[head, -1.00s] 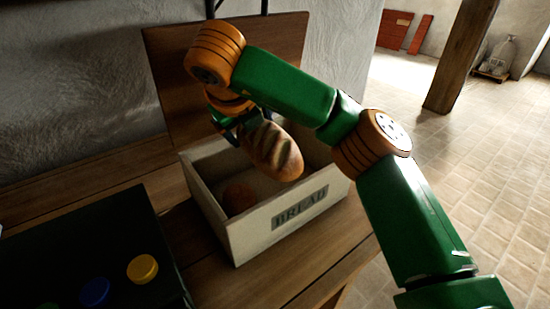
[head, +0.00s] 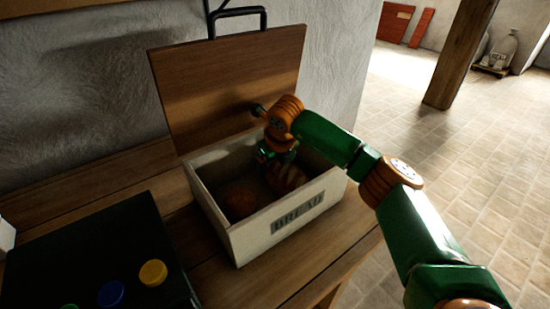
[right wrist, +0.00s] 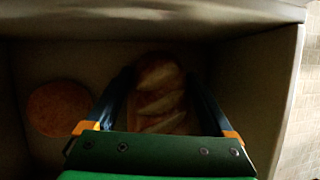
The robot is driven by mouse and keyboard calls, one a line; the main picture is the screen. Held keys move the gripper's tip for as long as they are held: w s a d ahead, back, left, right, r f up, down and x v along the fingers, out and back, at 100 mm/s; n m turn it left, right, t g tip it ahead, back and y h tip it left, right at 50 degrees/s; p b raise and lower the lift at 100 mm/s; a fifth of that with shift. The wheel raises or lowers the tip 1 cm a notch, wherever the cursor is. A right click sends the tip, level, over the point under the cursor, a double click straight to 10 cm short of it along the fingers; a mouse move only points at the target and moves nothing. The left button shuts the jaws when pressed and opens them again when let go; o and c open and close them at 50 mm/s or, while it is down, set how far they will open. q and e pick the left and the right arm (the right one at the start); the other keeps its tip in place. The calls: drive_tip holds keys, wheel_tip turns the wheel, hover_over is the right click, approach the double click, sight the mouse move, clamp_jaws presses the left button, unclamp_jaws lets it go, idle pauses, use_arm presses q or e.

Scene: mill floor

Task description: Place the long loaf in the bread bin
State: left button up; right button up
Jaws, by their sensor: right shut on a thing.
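The long loaf (head: 289,179) is low inside the white bread bin (head: 247,238), toward its right side. My right gripper (head: 272,158) reaches down into the bin and is shut on the loaf. In the right wrist view the scored loaf (right wrist: 160,88) lies between the two fingers of my right gripper (right wrist: 160,100). Whether the loaf touches the bin floor I cannot tell. The bin's wooden lid (head: 215,85) stands open at the back. My left gripper is not in view.
A round loaf (head: 238,200) lies in the bin's left part, and it also shows in the right wrist view (right wrist: 59,108). A dark box (head: 85,245) with coloured round knobs stands left of the bin. The wooden bench (head: 190,235) is clear between them.

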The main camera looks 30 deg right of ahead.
sight(279, 174)
drive_tip(key=shift+f, duration=0.4)
drive_tip(key=shift+a, duration=0.1)
drive_tip(key=o, duration=1.2)
drive_tip(key=shift+f, duration=0.1)
drive_tip(key=shift+r, duration=0.3)
drive_tip(key=b+v, duration=0.1)
drive_tip(key=v, duration=1)
drive_tip(key=shift+s+r, duration=0.25)
drive_tip(key=shift+r, duration=0.1)
drive_tip(key=shift+r, duration=0.1)
